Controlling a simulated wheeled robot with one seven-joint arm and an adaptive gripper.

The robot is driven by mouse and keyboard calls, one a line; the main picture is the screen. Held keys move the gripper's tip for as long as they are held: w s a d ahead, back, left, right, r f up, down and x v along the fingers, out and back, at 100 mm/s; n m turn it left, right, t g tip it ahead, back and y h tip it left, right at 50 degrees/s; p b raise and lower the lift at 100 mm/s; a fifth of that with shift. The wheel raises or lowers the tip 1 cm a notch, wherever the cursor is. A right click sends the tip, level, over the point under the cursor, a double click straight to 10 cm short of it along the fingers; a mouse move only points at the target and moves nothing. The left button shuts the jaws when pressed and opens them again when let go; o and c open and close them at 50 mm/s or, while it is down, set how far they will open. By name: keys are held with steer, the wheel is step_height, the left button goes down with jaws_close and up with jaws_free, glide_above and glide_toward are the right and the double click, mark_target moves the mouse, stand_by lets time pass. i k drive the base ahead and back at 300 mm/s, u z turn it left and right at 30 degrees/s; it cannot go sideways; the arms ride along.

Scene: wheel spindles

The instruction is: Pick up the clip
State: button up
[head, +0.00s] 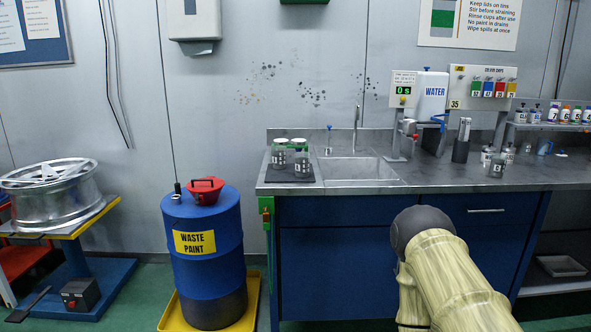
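I cannot make out a clip for sure. A small green fitting (266,207) with a yellowish part sits at the left front corner of the counter, above a green upright; it is too small to tell whether it is a clip. My arm shows at the lower right, in front of the blue cabinet, as a pale streaked link with a dark grey rounded end. My gripper's fingers are not in view.
A grey counter (400,178) holds a sink (357,168), several cups and jars, and a dark mat (291,178) at left. A blue waste paint drum (203,268) stands in a yellow tray (252,300). A metal wheel (50,195) lies on a stand at far left.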

mark_target(266, 219)
steer(key=u, duration=2.2)
steer(key=i, duration=1.4)
steer(key=z, duration=1.45)
